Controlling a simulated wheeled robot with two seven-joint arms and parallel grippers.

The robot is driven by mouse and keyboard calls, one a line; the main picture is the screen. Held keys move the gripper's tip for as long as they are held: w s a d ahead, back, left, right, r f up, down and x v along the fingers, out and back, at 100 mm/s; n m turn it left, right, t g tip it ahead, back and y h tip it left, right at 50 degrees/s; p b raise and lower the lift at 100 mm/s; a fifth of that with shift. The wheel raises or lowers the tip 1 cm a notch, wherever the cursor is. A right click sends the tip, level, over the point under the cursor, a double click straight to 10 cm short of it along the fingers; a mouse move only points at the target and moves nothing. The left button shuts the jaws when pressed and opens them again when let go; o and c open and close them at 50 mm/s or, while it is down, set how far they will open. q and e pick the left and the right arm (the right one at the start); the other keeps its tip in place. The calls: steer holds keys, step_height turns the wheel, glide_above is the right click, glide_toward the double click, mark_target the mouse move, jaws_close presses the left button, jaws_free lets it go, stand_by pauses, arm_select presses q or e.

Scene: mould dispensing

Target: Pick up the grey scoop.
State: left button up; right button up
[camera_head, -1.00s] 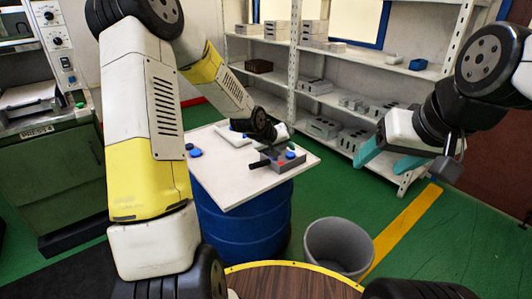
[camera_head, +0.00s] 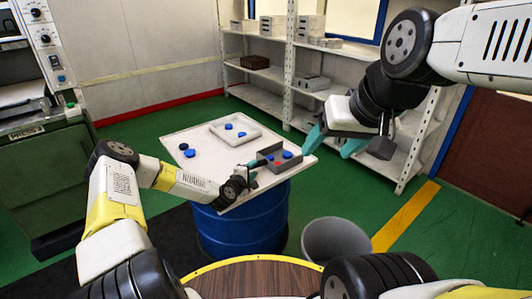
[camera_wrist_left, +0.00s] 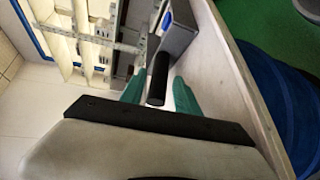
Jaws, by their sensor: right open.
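The grey scoop (camera_head: 267,153), a box-like pan with a black handle, lies on the white board near its right corner. My left gripper (camera_head: 250,176) is at the handle end of the scoop. In the left wrist view the black handle (camera_wrist_left: 158,76) lies between the parted teal fingers of my left gripper (camera_wrist_left: 159,95), with gaps visible beside it, and the scoop body (camera_wrist_left: 180,30) is beyond. My right gripper (camera_head: 333,143) is open and empty, raised in front of the shelves.
The white board (camera_head: 205,180) rests on a blue barrel (camera_head: 245,228). A shallow white tray (camera_head: 216,133) with blue pieces sits at its back, and blue pieces lie at its left. A grey bin (camera_head: 335,241) stands at the right. Shelves (camera_head: 262,98) are behind.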

mark_target(257, 166)
arm_select(q)
steer(key=x, duration=0.7)
jaws_close()
